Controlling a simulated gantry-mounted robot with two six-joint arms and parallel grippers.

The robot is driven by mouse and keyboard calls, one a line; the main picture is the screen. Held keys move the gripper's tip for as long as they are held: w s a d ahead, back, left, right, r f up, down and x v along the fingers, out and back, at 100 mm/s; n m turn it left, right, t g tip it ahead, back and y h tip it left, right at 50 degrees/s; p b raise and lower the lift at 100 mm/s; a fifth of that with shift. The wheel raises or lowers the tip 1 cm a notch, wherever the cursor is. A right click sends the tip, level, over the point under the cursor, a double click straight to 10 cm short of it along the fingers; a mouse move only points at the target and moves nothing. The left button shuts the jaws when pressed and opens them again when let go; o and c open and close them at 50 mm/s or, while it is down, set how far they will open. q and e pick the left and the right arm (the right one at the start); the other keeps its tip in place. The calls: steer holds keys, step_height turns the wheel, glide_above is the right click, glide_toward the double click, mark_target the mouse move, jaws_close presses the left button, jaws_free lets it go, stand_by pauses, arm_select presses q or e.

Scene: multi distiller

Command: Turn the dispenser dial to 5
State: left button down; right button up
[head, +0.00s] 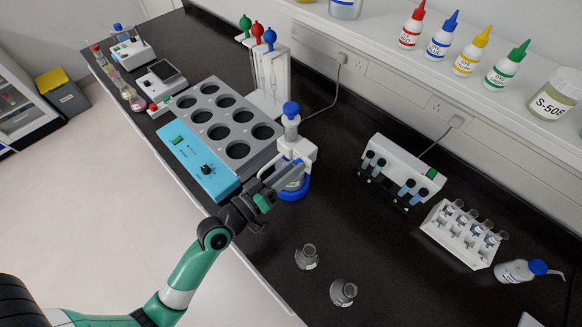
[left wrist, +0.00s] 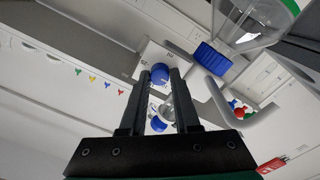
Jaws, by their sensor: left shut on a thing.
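The dispenser bottle (head: 292,182) stands on the black bench, with a blue ring low on it, a white head and a blue cap (head: 291,108) on top. In the left wrist view, which is upside down, I see its white head (left wrist: 148,62) and blue collar (left wrist: 211,59). The round blue dial (left wrist: 160,73) lies between my fingertips. My left gripper (head: 266,196) is at the near left side of the dispenser, shut on the dial. The dial is hidden in the head view, and I cannot read its number. My right gripper is out of view.
A grey rack (head: 222,125) with round holes and a blue control panel (head: 200,165) stand just left of the dispenser. Two small flasks (head: 306,257) (head: 343,293) stand in front. A tube device (head: 402,170) and a white vial rack (head: 463,234) stand to the right.

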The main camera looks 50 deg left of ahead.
arm_select(q)
steer(key=c, duration=0.9)
jaws_free()
steer(key=shift+s, duration=0.1)
steer(key=s+b, duration=0.1)
steer(key=s, duration=0.2)
steer(key=s+b, duration=0.1)
steer(key=s, duration=0.3)
steer(key=s+b, duration=0.2)
steer(key=s, duration=0.2)
steer(key=shift+s+d+f, duration=0.15)
steer(key=shift+s+d, duration=0.05)
steer(key=shift+d, duration=0.1)
